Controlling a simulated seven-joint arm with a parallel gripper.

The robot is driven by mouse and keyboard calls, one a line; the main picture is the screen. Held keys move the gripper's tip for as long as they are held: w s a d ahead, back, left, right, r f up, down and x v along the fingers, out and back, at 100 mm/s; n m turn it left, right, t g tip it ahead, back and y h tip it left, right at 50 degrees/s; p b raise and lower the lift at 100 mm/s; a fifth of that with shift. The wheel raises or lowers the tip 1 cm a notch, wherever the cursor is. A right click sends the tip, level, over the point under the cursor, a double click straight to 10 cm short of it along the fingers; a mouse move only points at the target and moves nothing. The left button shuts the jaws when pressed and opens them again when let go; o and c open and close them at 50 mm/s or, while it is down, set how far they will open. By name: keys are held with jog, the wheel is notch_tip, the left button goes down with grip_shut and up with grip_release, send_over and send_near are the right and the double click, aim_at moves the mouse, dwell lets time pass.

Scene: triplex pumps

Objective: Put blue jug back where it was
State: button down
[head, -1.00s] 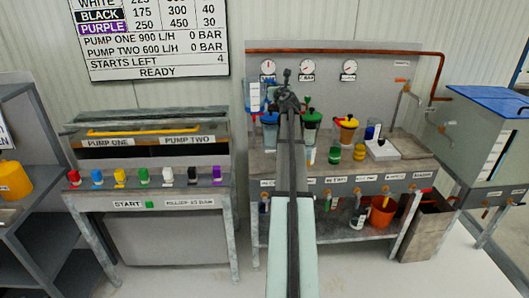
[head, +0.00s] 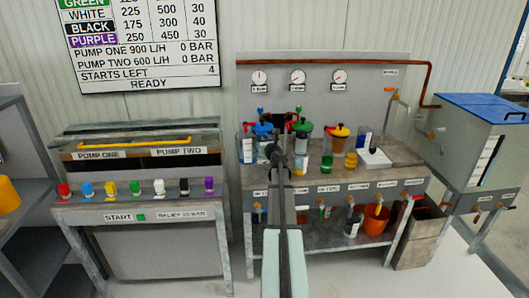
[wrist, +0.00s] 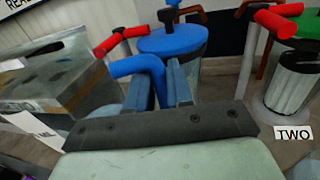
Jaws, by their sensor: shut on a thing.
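My gripper (wrist: 160,88) is shut on the bent blue handle of the blue jug (wrist: 138,66). The handle reaches left from between the fingers in the wrist view. The jug's clear body seems to be left of the fingers; its base is hidden there. In the head view, the jug with its white scale (head: 247,150) shows at the left end of the pump bench (head: 400,150), left of my gripper (head: 275,150). Whether it touches the bench top is unclear.
A blue-lidded vessel with red handles (wrist: 172,40) stands close beyond my fingers. A green-lidded vessel (wrist: 298,75) stands right, by the label TWO. The pump console (head: 140,185) is left.

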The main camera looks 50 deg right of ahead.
jog(key=shift+f, duration=3.2)
jog(key=c, duration=1)
grip_release()
jog(key=shift+f, duration=0.1)
jog(key=shift+f, duration=0.15)
jog(key=v, duration=1.3)
jog(key=shift+s+a+f, duration=0.25)
jog(key=shift+a+f, duration=0.1)
